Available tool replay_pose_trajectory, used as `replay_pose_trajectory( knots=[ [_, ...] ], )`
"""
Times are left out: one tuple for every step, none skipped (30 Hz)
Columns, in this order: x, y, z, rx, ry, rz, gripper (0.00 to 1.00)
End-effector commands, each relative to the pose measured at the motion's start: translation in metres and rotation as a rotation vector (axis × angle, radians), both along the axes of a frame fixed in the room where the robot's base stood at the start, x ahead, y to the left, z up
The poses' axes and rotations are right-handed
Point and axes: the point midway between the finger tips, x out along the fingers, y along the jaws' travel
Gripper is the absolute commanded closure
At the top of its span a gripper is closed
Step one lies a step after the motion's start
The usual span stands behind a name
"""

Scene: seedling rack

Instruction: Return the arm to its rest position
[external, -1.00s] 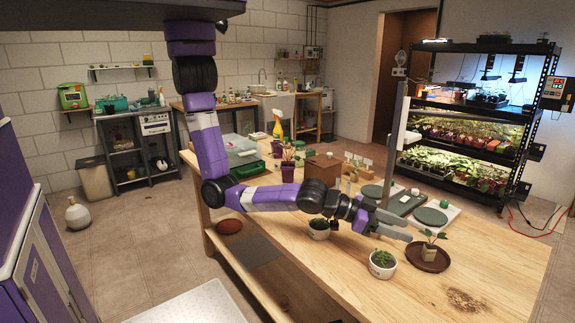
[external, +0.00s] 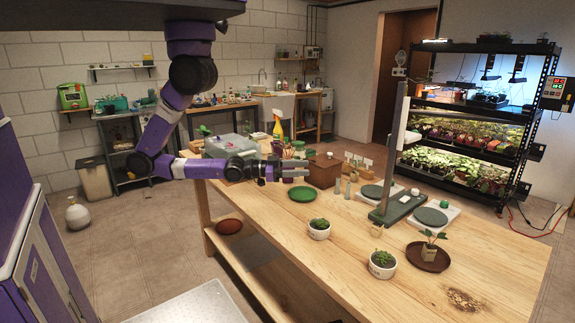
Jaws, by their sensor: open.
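My arm, purple and black, hangs from above and bends at the left of the table. My gripper (external: 292,169) is above the far left part of the wooden table (external: 335,270), pointing right. Its fingers are apart with nothing between them. A green round plate (external: 302,195) lies on the table just below it.
A brown box (external: 323,171) and a spray bottle (external: 278,124) stand near my gripper.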

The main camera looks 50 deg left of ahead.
Motion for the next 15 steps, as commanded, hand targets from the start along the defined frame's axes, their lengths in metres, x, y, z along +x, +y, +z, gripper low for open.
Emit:
replay_pose_trajectory(
  knots=[
    [-0.01, 0.025, 0.0, -0.001, 0.019, 0.052, 0.53],
    [-0.015, 0.038, 0.001, -0.005, 0.029, 0.079, 0.53],
    [-0.023, 0.054, 0.003, -0.008, 0.043, 0.118, 0.53],
    [-0.029, 0.065, 0.005, -0.014, 0.055, 0.148, 0.53],
    [-0.036, 0.076, 0.006, -0.019, 0.068, 0.178, 0.53],
    [-0.044, 0.09, 0.008, -0.026, 0.084, 0.222, 0.53],
    [-0.051, 0.1, 0.009, -0.031, 0.101, 0.256, 0.53],
    [-0.058, 0.109, 0.01, -0.038, 0.117, 0.29, 0.53],
    [-0.067, 0.121, 0.011, -0.043, 0.14, 0.336, 0.53],
    [-0.074, 0.129, 0.011, -0.049, 0.16, 0.371, 0.53],
    [-0.081, 0.136, 0.011, -0.055, 0.181, 0.406, 0.53],
    [-0.09, 0.145, 0.009, -0.06, 0.209, 0.452, 0.53],
    [-0.096, 0.152, 0.008, -0.062, 0.229, 0.485, 0.53],
    [-0.103, 0.157, 0.006, -0.064, 0.249, 0.514, 0.53],
    [-0.11, 0.163, 0.003, -0.064, 0.273, 0.552, 0.53]
  ],
)
